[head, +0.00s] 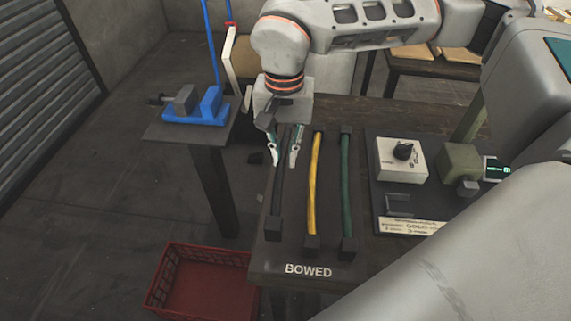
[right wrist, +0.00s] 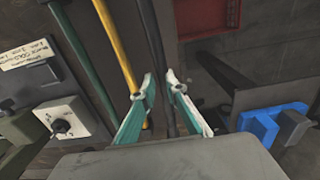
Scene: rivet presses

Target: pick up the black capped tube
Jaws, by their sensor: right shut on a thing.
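The black capped tube (head: 277,190) lies at the left of a row of three bowed tubes on the dark wooden table. Its near end cap is at the table's front; its far part is partly hidden by my gripper. My right gripper (head: 284,157) has a finger on each side of the black tube, toward its far half, and is shut on it. In the right wrist view the black tube (right wrist: 157,50) runs between the fingertips (right wrist: 164,90). My left gripper is not in view.
A yellow tube (head: 314,185) lies close to the right, then a green tube (head: 346,190). A panel with a white dial box (head: 401,160) stands further right. A red crate (head: 200,284) is on the floor; a blue vise (head: 197,106) sits on a small side table.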

